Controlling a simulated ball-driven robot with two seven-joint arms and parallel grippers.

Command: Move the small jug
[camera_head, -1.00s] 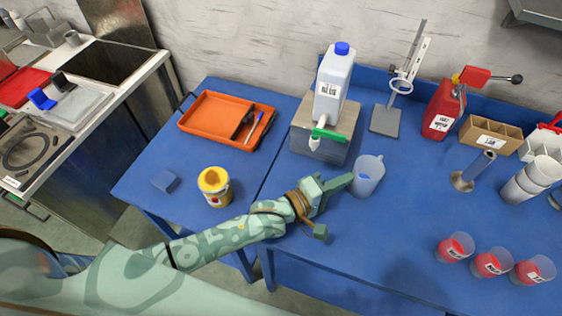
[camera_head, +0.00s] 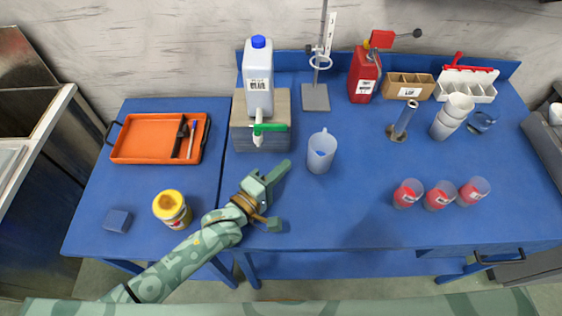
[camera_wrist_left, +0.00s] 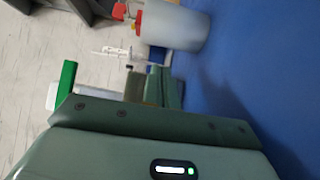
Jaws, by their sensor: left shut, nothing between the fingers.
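The small jug (camera_head: 321,152) is pale, translucent and upright on the blue bench, right of the dispenser block; it looks empty. In the left wrist view the jug (camera_wrist_left: 174,26) shows at the top, beyond the fingers. My left gripper (camera_head: 284,168) is shut and empty, low over the bench, just left of the jug with a small gap between them. Its closed fingers also show in the left wrist view (camera_wrist_left: 163,86). My right gripper is not in view.
A wooden block (camera_head: 277,104) carries a white bottle (camera_head: 258,84) with a green tap (camera_head: 270,127), close behind my left gripper. A yellow tin (camera_head: 172,208) stands beside my forearm. Red-filled cups (camera_head: 440,196) stand at right. The bench between jug and cups is clear.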

